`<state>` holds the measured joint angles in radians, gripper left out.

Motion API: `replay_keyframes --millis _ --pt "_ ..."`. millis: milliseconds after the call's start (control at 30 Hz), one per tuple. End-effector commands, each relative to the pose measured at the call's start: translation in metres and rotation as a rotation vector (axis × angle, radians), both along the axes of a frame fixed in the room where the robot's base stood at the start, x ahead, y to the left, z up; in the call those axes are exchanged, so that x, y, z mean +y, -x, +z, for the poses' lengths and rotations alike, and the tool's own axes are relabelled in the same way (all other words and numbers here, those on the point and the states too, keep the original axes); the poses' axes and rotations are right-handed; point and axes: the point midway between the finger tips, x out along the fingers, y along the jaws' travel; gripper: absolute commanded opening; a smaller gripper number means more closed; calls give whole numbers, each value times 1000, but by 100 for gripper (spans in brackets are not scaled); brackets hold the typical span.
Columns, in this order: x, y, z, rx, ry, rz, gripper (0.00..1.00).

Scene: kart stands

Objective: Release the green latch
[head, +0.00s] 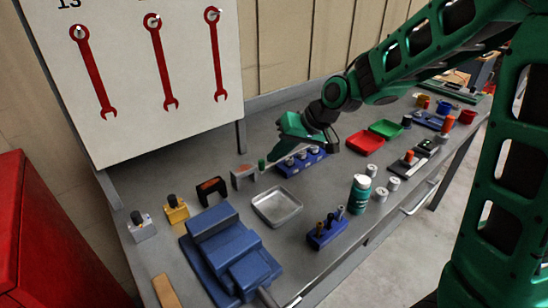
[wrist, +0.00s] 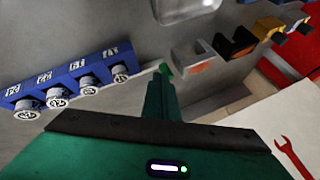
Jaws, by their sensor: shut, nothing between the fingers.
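The green latch appears as a small upright green piece (head: 262,165) beside a grey bracket (head: 243,176) on the bench. In the wrist view its green tip (wrist: 167,69) shows just beyond my fingertips, near the grey bracket with an orange patch (wrist: 195,56). My gripper (head: 277,153) is shut and empty, low over the bench, just right of the green piece in the head view. In the wrist view my fingers (wrist: 159,85) are together and point at it. I cannot tell whether they touch it. The latch's lower part is partly hidden by my fingers.
A blue holder with several round pieces (head: 300,160) stands close to my gripper. A black and orange bracket (head: 211,188), a yellow block (head: 176,208) and a metal tray (head: 259,205) are nearby. A white tool board (head: 130,90) rises behind the bench.

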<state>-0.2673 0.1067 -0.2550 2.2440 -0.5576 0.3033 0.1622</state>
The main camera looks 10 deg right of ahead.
Motion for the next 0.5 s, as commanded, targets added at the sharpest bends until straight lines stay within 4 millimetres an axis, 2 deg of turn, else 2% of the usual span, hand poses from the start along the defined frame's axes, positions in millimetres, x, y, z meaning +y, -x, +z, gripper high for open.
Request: replay_keyframes --millis 200,500 --pt "-18 8 34 -5 1 0 0" --pt "-31 16 61 -3 2 6 0"
